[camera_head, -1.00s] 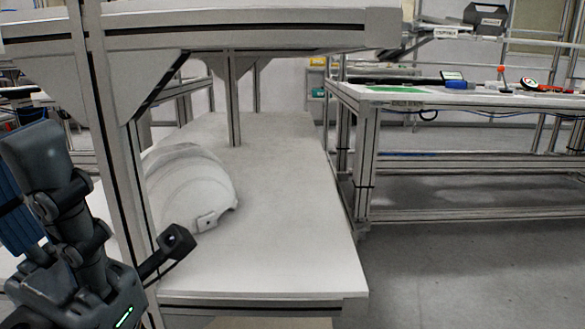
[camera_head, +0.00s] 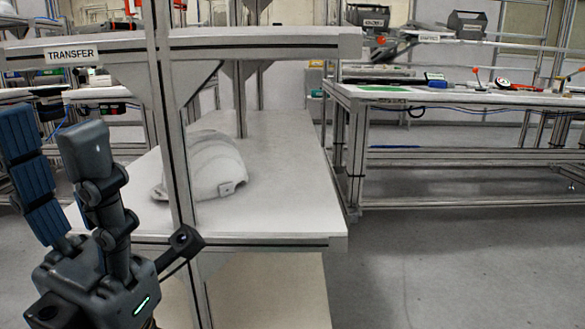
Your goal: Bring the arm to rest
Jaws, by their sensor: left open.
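My left gripper (camera_head: 62,150) is at the lower left of the head view. Its two dark fingers point up and stand apart, with nothing between them. It is in front of the shelf rack, left of the near upright post. A white helmet shell (camera_head: 210,165) lies on the lower white shelf (camera_head: 285,170), behind and to the right of the gripper. The post hides part of the shell. The gripper and the shell are apart. My right gripper is not in view.
The rack's metal post (camera_head: 172,130) stands close to my left gripper. Its upper shelf (camera_head: 270,45) carries a "TRANSFER" label (camera_head: 72,54). A workbench (camera_head: 450,97) with tools and a green mat (camera_head: 383,88) stands at the right. The floor (camera_head: 440,270) at the lower right is clear.

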